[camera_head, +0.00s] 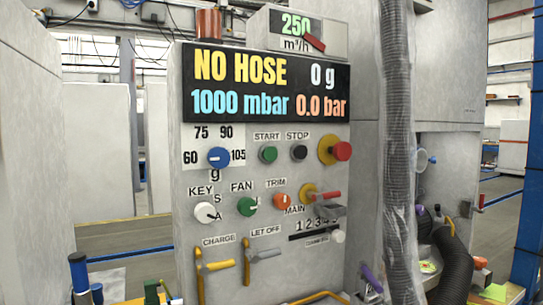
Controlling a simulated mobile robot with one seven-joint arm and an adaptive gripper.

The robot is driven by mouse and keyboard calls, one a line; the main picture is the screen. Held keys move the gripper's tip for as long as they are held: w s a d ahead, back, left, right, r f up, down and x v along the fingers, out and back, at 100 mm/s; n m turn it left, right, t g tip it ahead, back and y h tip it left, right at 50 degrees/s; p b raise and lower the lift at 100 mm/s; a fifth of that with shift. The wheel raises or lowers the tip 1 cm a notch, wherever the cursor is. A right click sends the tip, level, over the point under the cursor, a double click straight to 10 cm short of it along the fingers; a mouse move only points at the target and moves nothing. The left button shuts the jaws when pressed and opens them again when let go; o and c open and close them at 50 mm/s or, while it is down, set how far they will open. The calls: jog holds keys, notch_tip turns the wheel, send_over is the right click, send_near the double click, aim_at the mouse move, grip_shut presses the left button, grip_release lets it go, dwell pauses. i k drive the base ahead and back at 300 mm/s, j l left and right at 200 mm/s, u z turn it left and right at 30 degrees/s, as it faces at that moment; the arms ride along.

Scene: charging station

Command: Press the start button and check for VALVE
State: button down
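The control panel (260,262) faces me upright. The green start button (268,154) sits under a START label (267,136), left of the black stop button (300,152). The display (266,88) above reads "NO HOSE" in yellow, "0 g" in white, "1000 mbar" in blue and "0.0 bar" in orange. The word VALVE does not show on it. My gripper does not show in this view, and nothing covers the start button.
A red emergency knob (342,151) sits right of the stop button. A wrapped grey pipe (397,130) hangs at right, near a black hose (455,265).

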aim_at(270, 154)
jog(key=i+l+z, duration=0.2)
jog(key=l+z, duration=0.15)
jog(key=i+l+z, duration=0.35)
jog(key=k+j, duration=0.05)
